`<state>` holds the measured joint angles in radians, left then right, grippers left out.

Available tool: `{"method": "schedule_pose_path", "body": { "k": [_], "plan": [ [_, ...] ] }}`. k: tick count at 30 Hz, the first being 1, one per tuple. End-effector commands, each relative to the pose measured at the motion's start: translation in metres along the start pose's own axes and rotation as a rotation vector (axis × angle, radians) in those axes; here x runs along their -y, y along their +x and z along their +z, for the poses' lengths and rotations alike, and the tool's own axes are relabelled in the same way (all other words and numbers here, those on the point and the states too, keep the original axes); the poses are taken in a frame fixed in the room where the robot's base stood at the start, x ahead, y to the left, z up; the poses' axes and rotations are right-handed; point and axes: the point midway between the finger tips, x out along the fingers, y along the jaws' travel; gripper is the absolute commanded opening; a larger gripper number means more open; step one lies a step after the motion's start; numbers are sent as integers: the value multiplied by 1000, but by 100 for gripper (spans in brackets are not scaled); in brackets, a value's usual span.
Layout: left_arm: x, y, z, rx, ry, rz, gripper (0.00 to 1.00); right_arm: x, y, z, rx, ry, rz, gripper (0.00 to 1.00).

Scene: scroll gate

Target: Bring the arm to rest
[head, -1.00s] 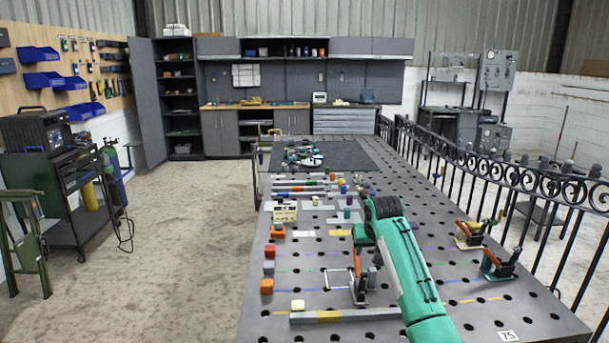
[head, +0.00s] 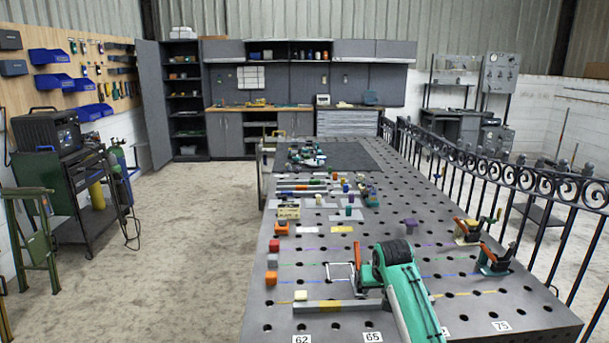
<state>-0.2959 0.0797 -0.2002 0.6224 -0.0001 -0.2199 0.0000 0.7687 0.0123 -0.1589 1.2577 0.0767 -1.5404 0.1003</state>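My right arm comes in from the bottom of the head view, teal with a black wrist joint, and reaches over the near part of the perforated table (head: 490,275). My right gripper (head: 368,276) is mostly hidden behind that wrist, low over the table beside a clamp with an orange handle (head: 358,251). I cannot see its fingers or whether it holds anything. My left arm and gripper are not in view.
A grey bar (head: 325,306) with a small yellowish block (head: 300,295) lies left of my arm. Orange (head: 282,228) and red blocks line the left edge. Two clamps (head: 493,262) stand at the right, before a black scroll railing (head: 570,190).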

Motion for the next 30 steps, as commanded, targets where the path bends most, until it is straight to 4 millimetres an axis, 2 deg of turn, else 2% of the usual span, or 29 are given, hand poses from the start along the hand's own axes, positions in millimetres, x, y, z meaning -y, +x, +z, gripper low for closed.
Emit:
{"method": "schedule_pose_path", "body": {
  "k": [5, 7, 14, 17, 23, 30],
  "plan": [
    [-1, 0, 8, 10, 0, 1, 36, -2, 22, 62, 23, -11, 0, 38],
    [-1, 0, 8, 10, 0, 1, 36, -4, 29, 93, 32, -17, 0, 38],
    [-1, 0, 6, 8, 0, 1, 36, -5, 36, 195, 60, -35, -3, 38],
    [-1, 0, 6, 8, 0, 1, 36, -6, 33, 239, 73, -44, -3, 38],
    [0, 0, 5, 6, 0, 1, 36, -8, 12, 323, 98, -62, -3, 38],
    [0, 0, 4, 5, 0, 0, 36, -8, -32, 414, 128, -86, -7, 38]
  ]
}}
